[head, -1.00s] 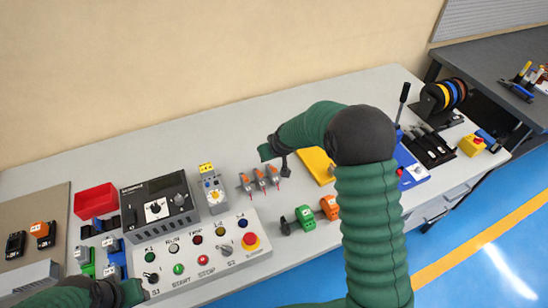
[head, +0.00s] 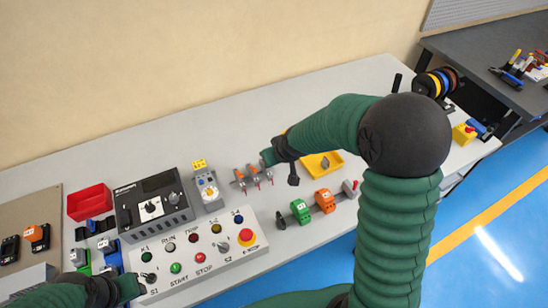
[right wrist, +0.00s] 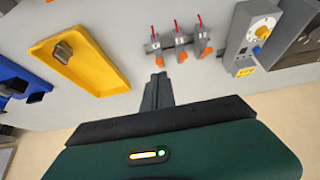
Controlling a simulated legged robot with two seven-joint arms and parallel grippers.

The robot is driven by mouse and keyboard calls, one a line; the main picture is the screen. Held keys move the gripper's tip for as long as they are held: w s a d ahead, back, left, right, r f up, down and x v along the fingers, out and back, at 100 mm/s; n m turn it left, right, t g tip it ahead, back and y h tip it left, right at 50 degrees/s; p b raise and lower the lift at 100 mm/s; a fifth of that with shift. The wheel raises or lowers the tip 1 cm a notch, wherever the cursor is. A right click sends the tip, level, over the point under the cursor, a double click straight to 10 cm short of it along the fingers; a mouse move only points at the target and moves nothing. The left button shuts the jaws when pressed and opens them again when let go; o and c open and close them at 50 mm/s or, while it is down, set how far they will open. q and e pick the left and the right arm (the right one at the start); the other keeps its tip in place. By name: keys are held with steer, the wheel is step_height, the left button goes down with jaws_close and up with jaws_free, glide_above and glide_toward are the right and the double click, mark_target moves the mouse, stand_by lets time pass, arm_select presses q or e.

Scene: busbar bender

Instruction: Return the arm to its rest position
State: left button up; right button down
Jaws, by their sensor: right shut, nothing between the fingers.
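My right arm comes in from the lower right in the head view and arches over the bench (head: 330,95). My right gripper (head: 293,179) hangs over the bench between three small grey-and-orange clamps and the yellow tray (head: 334,160). In the right wrist view the right gripper (right wrist: 157,92) is shut and empty, its narrow fingers apart from the clamps (right wrist: 180,42) and from the yellow tray (right wrist: 85,50). My left gripper (head: 138,290) is at the lower left beside the S1 switch of the control panel (head: 215,262); its fingers are too small and dark to read.
A grey control box (head: 152,205) and a red bin (head: 90,202) stand at left. Green and orange blocks (head: 325,200) lie near the front edge beside my right arm. Cable spools (head: 436,83) and a yellow emergency-stop box (head: 463,134) are at the right end.

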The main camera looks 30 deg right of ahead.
steer(key=shift+s+d, duration=0.1)
steer(key=shift+s, duration=0.05)
steer(key=s+a+g, duration=0.1)
steer(key=s+a, duration=0.3)
steer(key=s, duration=0.5)
steer(key=s+a+g, duration=0.2)
steer(key=s+a, duration=0.2)
steer(key=s, duration=0.5)
steer(key=shift+f+n+g, duration=0.3)
steer(key=shift+f, duration=0.05)
